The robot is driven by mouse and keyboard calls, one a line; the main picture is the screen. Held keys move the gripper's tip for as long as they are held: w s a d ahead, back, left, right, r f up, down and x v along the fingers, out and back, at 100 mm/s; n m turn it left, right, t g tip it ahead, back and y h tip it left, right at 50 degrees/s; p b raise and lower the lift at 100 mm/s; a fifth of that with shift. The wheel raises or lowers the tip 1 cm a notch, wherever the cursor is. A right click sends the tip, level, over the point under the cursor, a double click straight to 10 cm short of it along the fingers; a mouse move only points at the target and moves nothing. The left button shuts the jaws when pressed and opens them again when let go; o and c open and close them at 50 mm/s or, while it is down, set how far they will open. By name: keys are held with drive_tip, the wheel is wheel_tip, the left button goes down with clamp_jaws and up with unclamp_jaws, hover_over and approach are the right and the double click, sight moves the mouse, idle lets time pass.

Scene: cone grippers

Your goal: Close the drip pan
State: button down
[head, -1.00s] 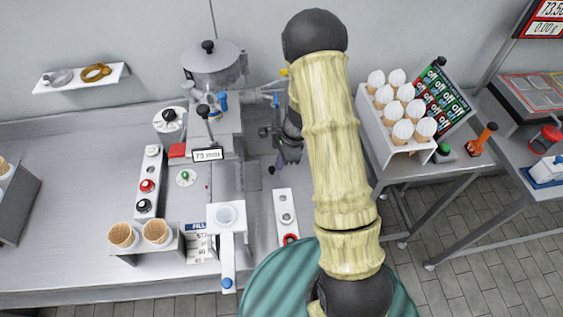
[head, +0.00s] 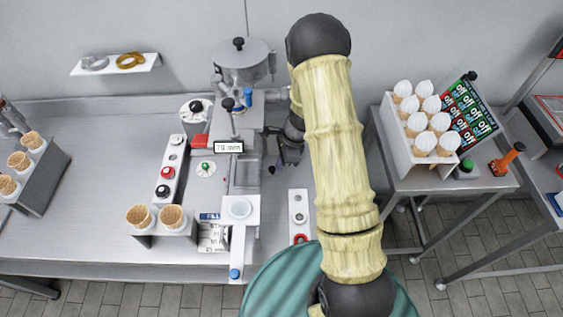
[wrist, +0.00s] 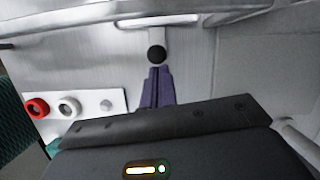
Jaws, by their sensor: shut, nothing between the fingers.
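My gripper (head: 274,167) is beside the right side of the grey metal machine (head: 243,65), partly hidden by my arm in the head view. In the wrist view, the purple fingers of my gripper (wrist: 156,72) are shut and empty. Their tips are just below a black ball knob (wrist: 156,53) on a short pale metal stem against the machine's flat side. Contact cannot be told. This knob may be the drip pan's handle; the pan itself is not clearly identifiable. A white tray (head: 254,208) with a long arm and a blue knob (head: 235,273) stands at the machine's front.
A white switch panel (head: 299,215) with a red knob lies right of the machine; another panel (head: 171,170) lies to its left. Cones stand in a front holder (head: 185,233). A rack of white-topped cones (head: 398,140) stands on the right table.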

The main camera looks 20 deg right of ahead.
drive_tip(key=shift+a+r, duration=0.15)
drive_tip(key=shift+a, duration=0.15)
drive_tip(key=p+v, duration=0.8)
drive_tip(key=v, duration=0.1)
drive_tip(key=shift+d+r, duration=0.3)
drive_tip(key=shift+d, duration=0.2)
